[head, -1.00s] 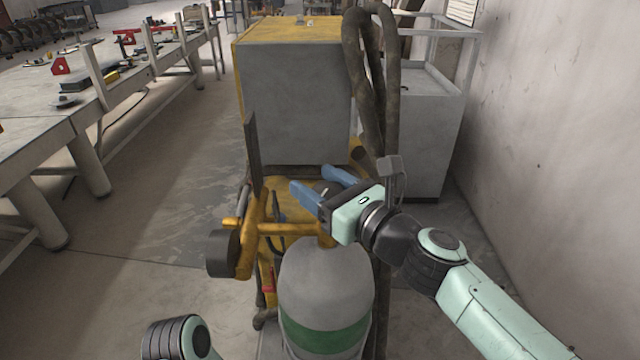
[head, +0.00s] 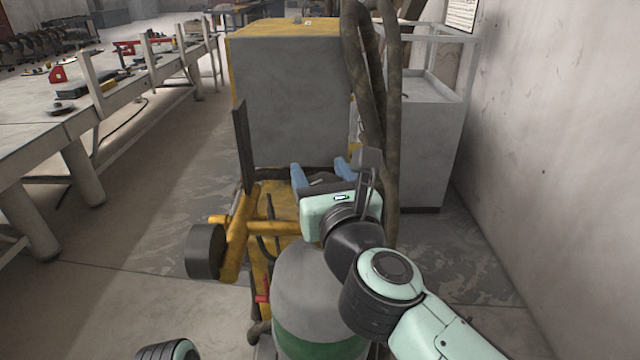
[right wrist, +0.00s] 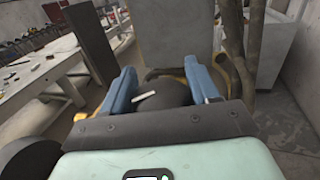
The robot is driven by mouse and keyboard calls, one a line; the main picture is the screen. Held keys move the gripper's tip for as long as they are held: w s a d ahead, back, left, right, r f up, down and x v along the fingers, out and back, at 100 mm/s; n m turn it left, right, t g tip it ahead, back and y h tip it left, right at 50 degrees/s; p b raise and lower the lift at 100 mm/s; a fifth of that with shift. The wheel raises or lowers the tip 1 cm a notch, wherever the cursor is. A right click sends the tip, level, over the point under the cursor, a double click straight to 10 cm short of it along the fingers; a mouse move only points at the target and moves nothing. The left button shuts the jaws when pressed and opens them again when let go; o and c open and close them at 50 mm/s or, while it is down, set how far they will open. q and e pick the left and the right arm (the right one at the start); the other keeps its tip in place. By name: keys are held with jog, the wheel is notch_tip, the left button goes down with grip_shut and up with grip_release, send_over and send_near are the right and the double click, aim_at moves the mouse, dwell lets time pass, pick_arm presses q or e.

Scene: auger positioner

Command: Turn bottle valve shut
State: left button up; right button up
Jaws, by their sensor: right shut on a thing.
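The gas bottle (head: 308,285) is grey with a green band and stands upright at the lower middle of the head view. My right gripper (head: 322,172) is over the bottle's top, its two blue fingers pointing away from me. In the right wrist view, the dark rounded valve (right wrist: 165,96) with a small pale bar lies between the blue fingers (right wrist: 160,72). My right gripper is shut on it. The gripper body hides most of the valve and the bottle neck in the head view. My left gripper is out of view; only part of the left arm shows at bottom left.
The yellow-framed machine (head: 290,95) with a grey panel stands just behind the bottle. Thick hoses (head: 388,110) hang at its right. A dark cylinder (head: 205,250) juts out left. A long workbench (head: 30,140) is at left, a wall (head: 560,150) at right.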

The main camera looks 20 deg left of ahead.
jog(key=shift+f+m+t+h, duration=0.1)
jog(key=shift+m+t+h, duration=0.5)
jog(key=shift+m+h, duration=0.45)
jog(key=shift+m+t+h, duration=0.3)
jog(key=shift+m+h, duration=0.05)
jog(key=shift+h, duration=0.6)
jog(key=shift+w+d+m+h, duration=0.1)
jog(key=shift+m+h, duration=0.3)
jog(key=shift+h, duration=0.2)
jog(key=shift+d+m+t+h+p, duration=0.2)
jog(key=shift+m+h+p, duration=0.3)
jog(key=shift+m+h, duration=0.8)
jog(key=shift+d+m+t+h+p, duration=0.1)
jog(key=shift+d+m+h+p, duration=0.35)
jog(key=shift+h, duration=1.35)
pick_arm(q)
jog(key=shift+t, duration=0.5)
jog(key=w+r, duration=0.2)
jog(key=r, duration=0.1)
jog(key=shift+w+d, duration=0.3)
pick_arm(e)
jog(key=shift+a+m, duration=0.2)
jog(key=shift+m, duration=0.05)
jog(key=o, duration=0.9)
jog(key=shift+o, duration=0.2)
